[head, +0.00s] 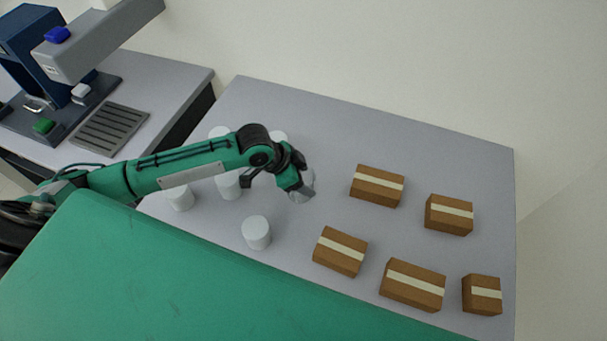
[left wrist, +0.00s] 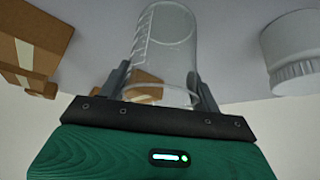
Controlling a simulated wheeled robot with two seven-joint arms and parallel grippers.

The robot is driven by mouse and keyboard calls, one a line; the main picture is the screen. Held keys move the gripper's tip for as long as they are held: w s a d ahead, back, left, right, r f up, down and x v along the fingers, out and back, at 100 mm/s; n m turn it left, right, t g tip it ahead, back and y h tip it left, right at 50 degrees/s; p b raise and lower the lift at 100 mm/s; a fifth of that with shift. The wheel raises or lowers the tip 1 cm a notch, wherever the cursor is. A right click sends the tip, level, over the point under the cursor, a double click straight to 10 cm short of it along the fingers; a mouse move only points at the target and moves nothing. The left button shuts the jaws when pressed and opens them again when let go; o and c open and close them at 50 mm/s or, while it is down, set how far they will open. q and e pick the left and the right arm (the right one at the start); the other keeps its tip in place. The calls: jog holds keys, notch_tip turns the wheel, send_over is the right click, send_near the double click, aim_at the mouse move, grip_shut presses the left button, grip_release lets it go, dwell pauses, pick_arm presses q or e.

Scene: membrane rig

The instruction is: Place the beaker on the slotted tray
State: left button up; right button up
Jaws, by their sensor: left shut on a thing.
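The beaker (left wrist: 165,50) is clear with white graduation marks, and it stands between the two fingers of my left gripper in the left wrist view. My left gripper (left wrist: 163,88) is shut on it. In the head view my left gripper (head: 297,186) is over the grey table, and the beaker (head: 307,184) shows partly behind its fingers. I cannot tell whether the beaker touches the table. The slotted tray (head: 110,128) is dark grey and lies on the left bench, in front of the blue machine. Nothing stands on it. My right gripper is not in view.
Several white lidded jars (head: 256,232) stand around my left arm. Several brown taped boxes (head: 377,186) stand on the right of the grey table (head: 330,120). The blue and grey machine (head: 80,60) rises behind the slotted tray. A gap separates bench and table.

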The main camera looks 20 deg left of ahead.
pick_arm(q)
jog(key=shift+f, duration=0.1)
jog(key=o, duration=1)
